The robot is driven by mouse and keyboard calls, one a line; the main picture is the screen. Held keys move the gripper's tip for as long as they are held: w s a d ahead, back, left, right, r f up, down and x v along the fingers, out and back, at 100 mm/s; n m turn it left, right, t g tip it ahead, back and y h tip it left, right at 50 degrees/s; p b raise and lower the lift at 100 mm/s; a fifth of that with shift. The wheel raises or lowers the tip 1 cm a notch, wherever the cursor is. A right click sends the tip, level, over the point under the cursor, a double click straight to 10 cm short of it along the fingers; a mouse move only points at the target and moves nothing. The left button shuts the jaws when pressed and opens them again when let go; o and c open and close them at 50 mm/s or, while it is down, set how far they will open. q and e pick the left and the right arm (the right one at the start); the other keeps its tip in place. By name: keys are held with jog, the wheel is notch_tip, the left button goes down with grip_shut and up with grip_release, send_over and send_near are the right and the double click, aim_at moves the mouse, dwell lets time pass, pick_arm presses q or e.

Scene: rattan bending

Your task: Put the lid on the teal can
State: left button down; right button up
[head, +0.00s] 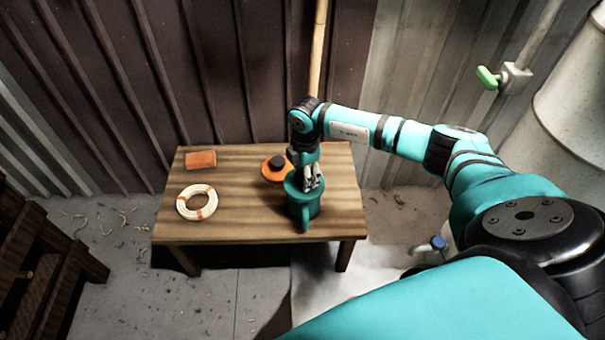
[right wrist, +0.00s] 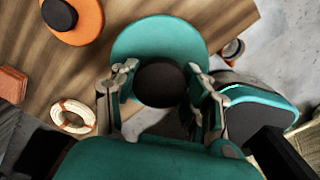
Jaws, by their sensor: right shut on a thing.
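The teal can (head: 304,213) stands upright near the right front of the wooden table, its handle toward me. My right gripper (head: 313,182) is directly above it, pointing down. In the right wrist view my right gripper (right wrist: 160,92) is shut on the dark knob of a teal lid (right wrist: 158,40). The lid hides the can's mouth; I cannot tell whether it rests on the rim or hovers just over it. An orange lid-like disc with a black knob (head: 268,173) lies behind and left of the can. My left gripper is not in view.
A coil of pale rattan (head: 182,206) with orange ties and an orange-brown block (head: 201,160) lie on the left of the table (head: 240,227). A bamboo pole (head: 318,50) stands behind the table. Dark wooden steps (head: 50,270) are at left.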

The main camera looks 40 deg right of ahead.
jog(key=shift+f, duration=0.25)
dwell(0.4)
jog(key=o, duration=1.1)
jog(key=shift+o, duration=0.6)
jog(key=shift+o, duration=0.3)
jog(key=o, duration=0.5)
